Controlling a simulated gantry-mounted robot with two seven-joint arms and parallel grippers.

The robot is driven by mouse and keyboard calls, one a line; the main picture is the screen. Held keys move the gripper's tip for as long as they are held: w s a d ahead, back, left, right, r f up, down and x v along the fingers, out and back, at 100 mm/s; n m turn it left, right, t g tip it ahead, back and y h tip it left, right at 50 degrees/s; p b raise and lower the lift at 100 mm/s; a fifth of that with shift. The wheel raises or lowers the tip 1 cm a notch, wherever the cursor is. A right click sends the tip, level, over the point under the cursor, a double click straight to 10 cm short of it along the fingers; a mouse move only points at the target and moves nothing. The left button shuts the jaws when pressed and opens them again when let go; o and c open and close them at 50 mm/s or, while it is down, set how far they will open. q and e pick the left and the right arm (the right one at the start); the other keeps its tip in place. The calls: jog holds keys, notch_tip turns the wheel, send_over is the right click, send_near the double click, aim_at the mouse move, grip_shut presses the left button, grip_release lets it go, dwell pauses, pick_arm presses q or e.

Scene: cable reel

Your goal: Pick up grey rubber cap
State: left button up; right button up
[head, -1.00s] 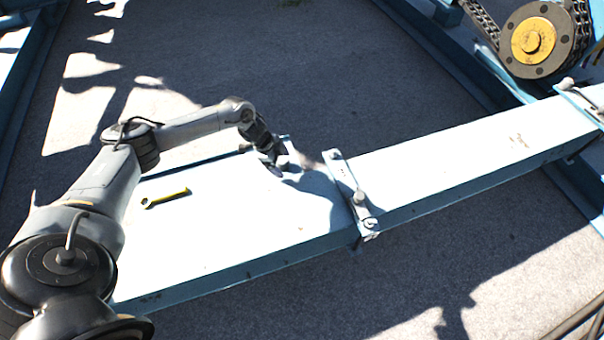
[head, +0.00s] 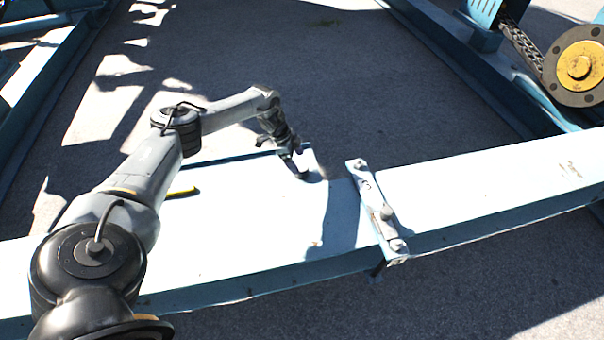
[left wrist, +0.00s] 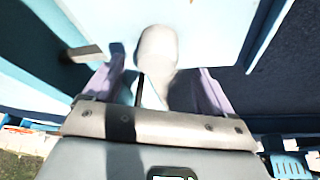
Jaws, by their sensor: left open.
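A rounded grey piece that looks like the grey rubber cap (left wrist: 157,46) stands on the pale blue beam in the left wrist view. It lies between the lines of my two fingers, just ahead of the palm; I cannot tell whether either finger touches it. My left gripper (left wrist: 160,78) is open around that spot, with a finger to each side. In the head view my left gripper (head: 298,168) points down at the beam's far edge. There the cap is hidden or too small to make out. My right gripper is not in view.
The pale blue beam (head: 250,225) runs across the view. A metal clamp bracket (head: 377,210) with bolts crosses it right of my gripper. A yellow-green wrench (head: 183,193) lies partly behind my arm. A yellow hub with a chain (head: 580,67) is at upper right.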

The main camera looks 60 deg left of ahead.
aim_at(300, 166)
pick_arm(q)
jog(key=shift+w+d+f+b, duration=0.15)
jog(key=shift+w+f+b, duration=0.05)
jog(key=shift+f+b, duration=0.45)
jog(key=b+x, duration=0.1)
jog(key=x, duration=0.1)
jog(key=b+x, duration=0.2)
jog(key=shift+s+d, duration=0.15)
jog(key=shift+d, duration=0.05)
jog(key=shift+r, duration=0.1)
jog(key=shift+c, duration=0.2)
jog(key=c, duration=1)
